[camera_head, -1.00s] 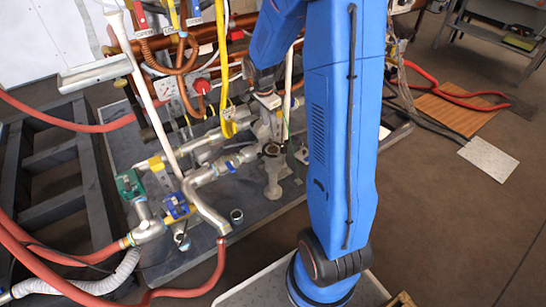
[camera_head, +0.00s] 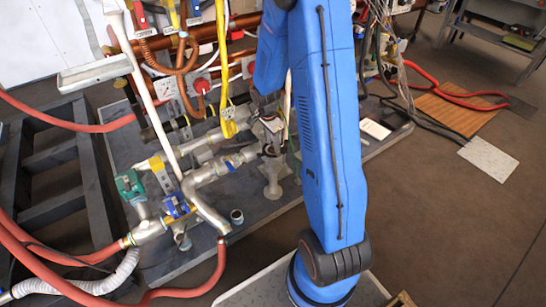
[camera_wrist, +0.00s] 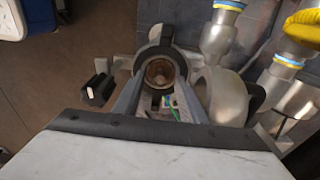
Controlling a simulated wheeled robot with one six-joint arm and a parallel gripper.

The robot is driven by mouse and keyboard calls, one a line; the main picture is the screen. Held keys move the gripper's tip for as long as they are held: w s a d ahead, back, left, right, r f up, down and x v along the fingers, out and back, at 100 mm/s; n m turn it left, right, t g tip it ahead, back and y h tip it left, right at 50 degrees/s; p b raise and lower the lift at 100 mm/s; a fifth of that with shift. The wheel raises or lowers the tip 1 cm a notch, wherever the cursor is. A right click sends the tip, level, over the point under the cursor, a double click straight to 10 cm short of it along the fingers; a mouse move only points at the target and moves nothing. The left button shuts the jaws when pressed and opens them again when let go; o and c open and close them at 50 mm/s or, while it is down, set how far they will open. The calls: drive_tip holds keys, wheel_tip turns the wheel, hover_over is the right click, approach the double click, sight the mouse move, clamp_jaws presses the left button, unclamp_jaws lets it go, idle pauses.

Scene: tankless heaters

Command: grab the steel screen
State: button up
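In the wrist view a round metal opening (camera_wrist: 160,72) with a brownish inside and a dark rim lies just ahead of my gripper (camera_wrist: 162,92). The two grey fingers are apart, one on each side of the opening. I cannot tell whether they touch anything. I cannot clearly make out the steel screen; the round brownish part inside the opening may be it. In the head view my gripper (camera_head: 268,130) is just above the metal fitting (camera_head: 271,170) at the right end of the pipework, and the fingertips are hard to see.
Pipes with a green valve handle (camera_head: 129,183) and a blue one (camera_head: 176,206) stand left of the fitting. A small cup-like part (camera_head: 237,216) sits on the grey bench. A yellow hose (camera_head: 224,60) hangs close to my gripper. Red hoses (camera_head: 60,255) run at the left.

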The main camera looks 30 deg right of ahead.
drive_tip(key=shift+f, duration=0.2)
clamp_jaws()
drive_tip(key=shift+r, duration=0.15)
